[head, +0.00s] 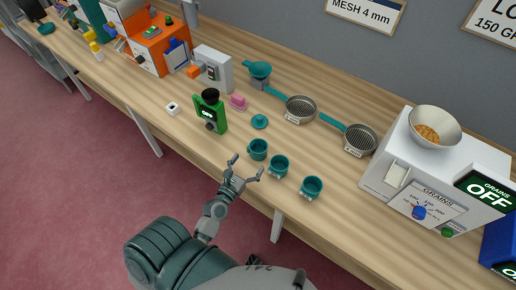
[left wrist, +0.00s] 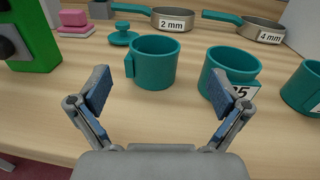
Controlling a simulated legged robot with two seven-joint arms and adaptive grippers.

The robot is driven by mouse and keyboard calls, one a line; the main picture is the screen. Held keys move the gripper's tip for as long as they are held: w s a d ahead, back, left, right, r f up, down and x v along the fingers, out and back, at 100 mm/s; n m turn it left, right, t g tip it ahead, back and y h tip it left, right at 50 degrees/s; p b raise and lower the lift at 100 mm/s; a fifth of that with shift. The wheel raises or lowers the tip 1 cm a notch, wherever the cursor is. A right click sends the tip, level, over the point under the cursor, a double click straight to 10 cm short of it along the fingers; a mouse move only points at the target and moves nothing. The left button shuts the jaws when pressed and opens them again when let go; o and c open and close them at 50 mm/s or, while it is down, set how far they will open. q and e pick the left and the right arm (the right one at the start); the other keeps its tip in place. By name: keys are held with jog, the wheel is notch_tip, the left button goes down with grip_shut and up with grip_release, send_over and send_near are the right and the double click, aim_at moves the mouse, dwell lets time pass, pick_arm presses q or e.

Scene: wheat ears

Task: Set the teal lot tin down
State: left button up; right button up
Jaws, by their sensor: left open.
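Three teal tins stand upright in a row near the front edge of the bench: a left tin (head: 257,149), a middle tin (head: 279,166) and a right tin (head: 312,187). My left gripper (head: 248,168) is open and empty, just in front of the left tin. In the left wrist view the left tin (left wrist: 153,62) stands beyond the spread fingers, apart from them. The middle tin (left wrist: 229,76) there shows a white label partly reading "5". The right tin (left wrist: 305,90) is cut by the picture edge. A small teal lid (head: 260,121) lies behind the left tin. My right gripper is out of view.
A green device (head: 210,112) stands left of the tins. Two sieves with teal handles, a 2 mm sieve (head: 300,109) and a 4 mm sieve (head: 361,140), lie behind. A white grain machine (head: 440,180) stands at right. Bare wood lies left of my gripper.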

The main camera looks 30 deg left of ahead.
aim_at(252, 153)
pick_arm(q)
jog(key=w, duration=0.2)
jog(key=shift+w, duration=0.3)
jog(key=shift+w+a+f, duration=0.1)
jog(key=shift+w+a, duration=0.15)
jog(key=w, duration=0.3)
jog(key=w+a+f, duration=0.1)
jog(key=shift+w+a, duration=0.1)
jog(key=shift+w, duration=0.35)
jog(key=shift+w+d, duration=0.15)
jog(key=shift+d, duration=0.35)
jog(key=shift+r, duration=0.15)
jog(key=c, duration=0.9)
jog(key=shift+a, duration=0.3)
jog(key=c, duration=0.3)
